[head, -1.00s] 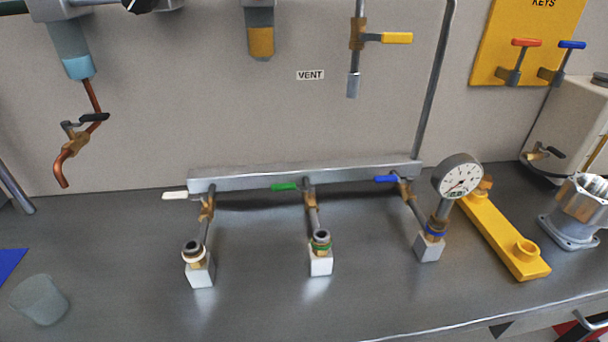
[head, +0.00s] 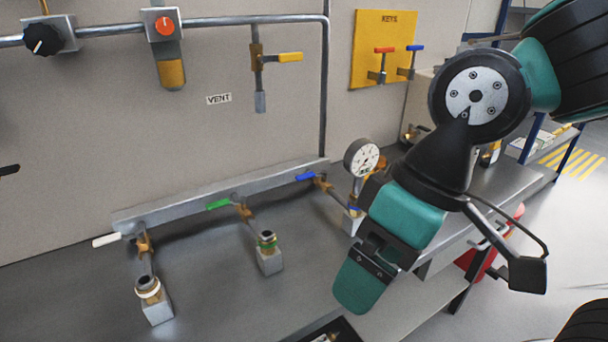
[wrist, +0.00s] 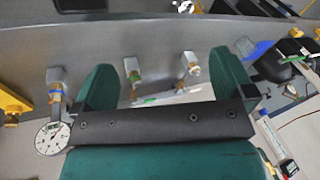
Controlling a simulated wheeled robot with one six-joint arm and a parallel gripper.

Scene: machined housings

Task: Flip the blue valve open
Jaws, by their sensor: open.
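The blue valve handle (head: 305,176) is on the right branch of the grey manifold (head: 215,197). It points left, crosswise to its pipe, from a brass valve body (head: 323,183). That branch ends in a block with a blue ring and a round gauge (head: 361,158), which also shows in the wrist view (wrist: 52,137). My gripper (head: 358,288) is in front of and to the right of the valve, apart from it. In the wrist view my gripper's (wrist: 165,78) two green fingers are wide apart with nothing gripped. I cannot make out the blue handle in the wrist view.
A green handle (head: 218,204) and a white handle (head: 106,240) sit on the other branches. A yellow-handled valve (head: 290,57) hangs above.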

